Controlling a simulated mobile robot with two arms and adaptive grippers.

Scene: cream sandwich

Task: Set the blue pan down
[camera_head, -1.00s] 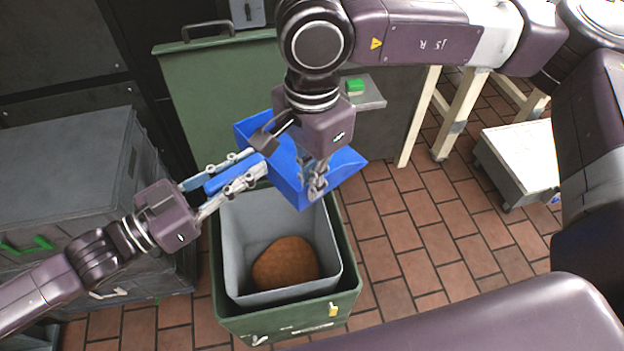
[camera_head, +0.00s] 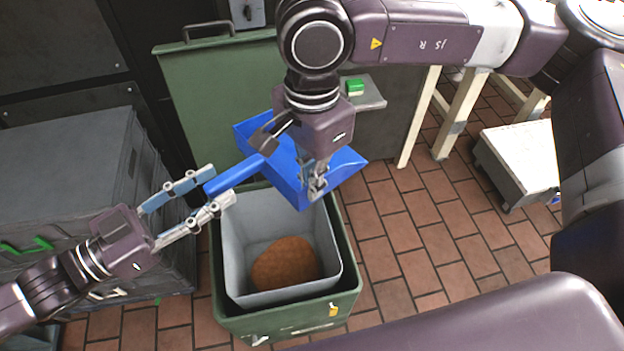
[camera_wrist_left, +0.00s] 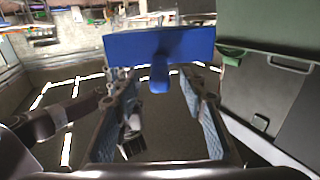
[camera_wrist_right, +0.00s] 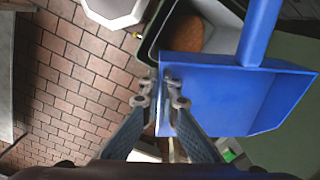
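The blue pan (camera_head: 346,164) is held in the air, tilted, over the back of the green bin (camera_head: 222,311). My right gripper (camera_head: 318,184) is shut on the pan's side wall; the pan also fills much of the right wrist view (camera_wrist_right: 225,100), with the wall edge between the fingers (camera_wrist_right: 161,88). The pan's handle (camera_head: 238,174) points left toward my left gripper (camera_head: 222,184). My left gripper is open, its fingertips spread on either side of the handle's end. In the left wrist view the handle (camera_wrist_left: 160,78) shows between parted fingers.
The bin has a grey inner container (camera_head: 236,262) with a brown rounded mass (camera_head: 285,263) in it. Its green lid (camera_head: 205,90) stands raised behind. A grey cabinet (camera_head: 60,165) is at left. Tiled floor (camera_head: 415,255) is clear at right, before a low white-topped box (camera_head: 522,150).

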